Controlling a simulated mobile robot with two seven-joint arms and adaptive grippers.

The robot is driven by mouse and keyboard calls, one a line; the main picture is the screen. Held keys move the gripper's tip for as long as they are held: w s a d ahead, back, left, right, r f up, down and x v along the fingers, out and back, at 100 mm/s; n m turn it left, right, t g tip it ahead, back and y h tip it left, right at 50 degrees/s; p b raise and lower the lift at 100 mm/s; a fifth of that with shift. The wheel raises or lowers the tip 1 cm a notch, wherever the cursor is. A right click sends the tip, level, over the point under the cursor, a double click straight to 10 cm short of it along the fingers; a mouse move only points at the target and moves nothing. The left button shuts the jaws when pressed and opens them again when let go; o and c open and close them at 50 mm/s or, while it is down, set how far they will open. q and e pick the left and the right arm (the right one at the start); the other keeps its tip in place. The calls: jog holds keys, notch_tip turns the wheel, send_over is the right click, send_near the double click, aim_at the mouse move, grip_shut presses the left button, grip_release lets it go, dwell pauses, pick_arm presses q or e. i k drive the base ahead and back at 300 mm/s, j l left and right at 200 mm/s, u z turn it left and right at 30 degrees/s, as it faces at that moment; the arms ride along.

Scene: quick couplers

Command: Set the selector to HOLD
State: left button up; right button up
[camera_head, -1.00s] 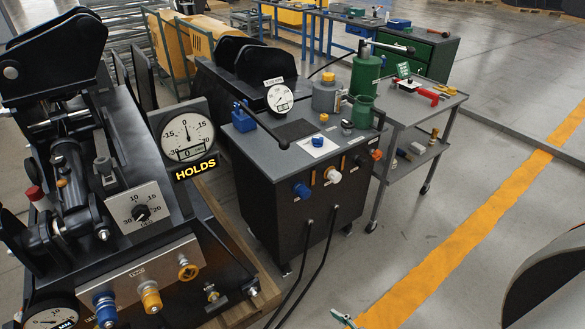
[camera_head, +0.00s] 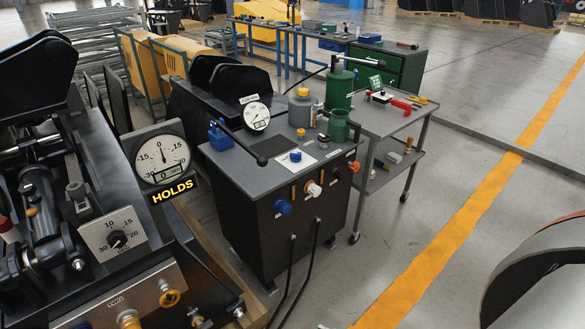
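A black cabinet (camera_head: 245,226) with a grey top stands in the middle. On its top, a small blue knob (camera_head: 295,156) sits on a white plate (camera_head: 294,163) whose lettering is too small to read; I cannot tell whether it is the selector or where it points. The cabinet front carries a blue knob (camera_head: 282,207) and a white knob (camera_head: 313,189). On the left machine, a black pointer knob (camera_head: 117,239) sits on a white numbered plate. A dial gauge (camera_head: 163,157) has a yellow-lettered HOLDS sign (camera_head: 173,191) below it. Neither gripper is in view.
A black lever (camera_head: 241,143) lies across the cabinet top, near a round gauge (camera_head: 257,116) and a green jug (camera_head: 339,126). A grey cart (camera_head: 392,124) stands behind right. Black hoses hang in front. Open floor lies to the right; a curved dark object (camera_head: 535,283) edges in there.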

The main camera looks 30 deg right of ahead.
aim_at(295, 156)
jog(key=i+l, duration=0.15)
jog(key=l, duration=0.2)
jog(key=i+l, duration=0.1)
jog(key=l, duration=0.25)
jog(key=i+l, duration=0.15)
jog(key=l, duration=0.25)
jog(key=i+l, duration=0.15)
jog(key=l, duration=0.2)
jog(key=i+l, duration=0.1)
jog(key=l, duration=0.25)
jog(key=z, duration=0.05)
